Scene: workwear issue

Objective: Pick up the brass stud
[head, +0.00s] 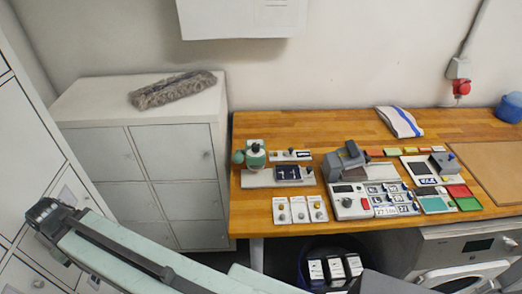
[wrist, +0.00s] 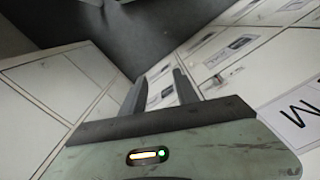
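Three white cards (head: 299,210) lie at the front left of the wooden table (head: 350,127) in the head view. Each bears small round studs or buttons. No stud shows in the wrist view.
A grey device (head: 349,201) stands right of the cards, and a green-and-white device (head: 255,155) behind them. White lockers (head: 187,155) stand left of the table, with a furry bundle (head: 172,90) on top. A white appliance (head: 465,251) is below the table at right.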

